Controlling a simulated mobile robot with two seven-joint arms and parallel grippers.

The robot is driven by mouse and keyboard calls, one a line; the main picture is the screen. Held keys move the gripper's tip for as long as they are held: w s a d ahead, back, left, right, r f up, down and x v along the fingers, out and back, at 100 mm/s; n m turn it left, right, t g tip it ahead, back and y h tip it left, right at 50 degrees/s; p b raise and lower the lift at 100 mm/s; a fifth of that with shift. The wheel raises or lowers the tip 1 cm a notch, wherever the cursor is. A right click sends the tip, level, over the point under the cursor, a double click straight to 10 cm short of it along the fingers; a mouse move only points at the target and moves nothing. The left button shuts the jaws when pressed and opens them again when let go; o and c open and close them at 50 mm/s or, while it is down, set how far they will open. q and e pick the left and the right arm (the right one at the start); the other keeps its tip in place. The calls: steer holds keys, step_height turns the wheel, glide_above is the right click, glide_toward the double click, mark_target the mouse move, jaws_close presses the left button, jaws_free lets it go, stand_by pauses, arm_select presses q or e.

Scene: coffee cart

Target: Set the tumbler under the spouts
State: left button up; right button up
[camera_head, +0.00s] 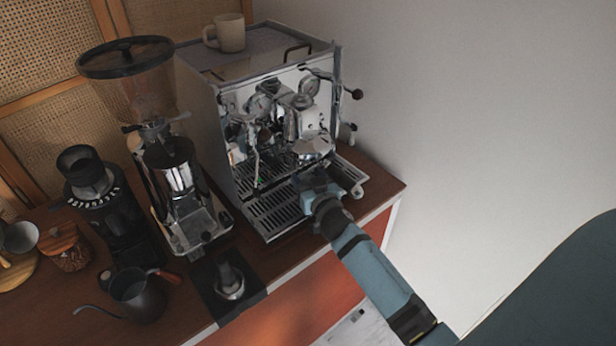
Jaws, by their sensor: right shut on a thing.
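The chrome espresso machine (238,135) stands at the back right of the counter. Its round metal group head (312,147) overhangs the slotted drip tray (268,213). My right gripper (311,182) reaches in from the lower right, just below the group head and over the right part of the tray. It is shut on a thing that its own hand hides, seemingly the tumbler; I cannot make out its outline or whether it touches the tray. The spouts are not clearly visible. My left gripper is not in view.
A grinder with a large hopper (127,85) stands left of the machine, and a smaller black grinder (118,220) beyond it. A dark kettle (138,297) and a tamper (230,281) on a black mat are near the front. A beige mug (229,33) sits on the machine.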

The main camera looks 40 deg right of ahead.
steer(key=shift+f, duration=0.2)
steer(key=o, duration=1)
steer(key=shift+r, duration=0.1)
